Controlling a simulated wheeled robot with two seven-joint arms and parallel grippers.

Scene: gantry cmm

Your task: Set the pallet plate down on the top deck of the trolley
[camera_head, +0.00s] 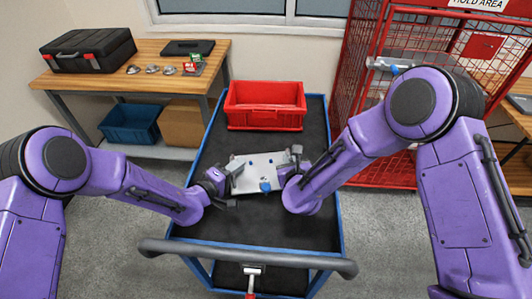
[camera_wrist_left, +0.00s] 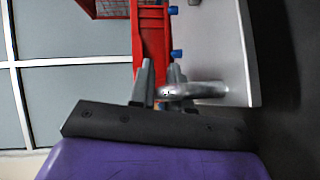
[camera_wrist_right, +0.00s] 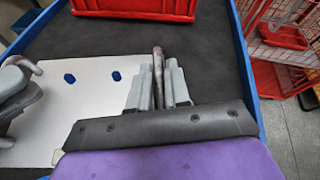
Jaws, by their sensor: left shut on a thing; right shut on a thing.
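The pallet plate (camera_head: 262,165), a pale flat metal plate with blue knobs, is level over the middle of the trolley's dark top deck (camera_head: 262,228). It also shows in the left wrist view (camera_wrist_left: 228,45) and the right wrist view (camera_wrist_right: 100,115). My left gripper (camera_head: 231,178) is shut on the metal handle (camera_wrist_left: 200,89) at the plate's left end. My right gripper (camera_head: 291,167) is shut on the handle (camera_wrist_right: 158,72) at its right end. I cannot tell whether the plate's underside touches the deck.
A red crate (camera_head: 265,121) stands on the deck just behind the plate. The deck in front is clear up to the grey push handle (camera_head: 210,248). A red mesh cage (camera_head: 345,80) stands at right. A wooden bench (camera_head: 100,77) with a black toolbox (camera_head: 90,52) is at left.

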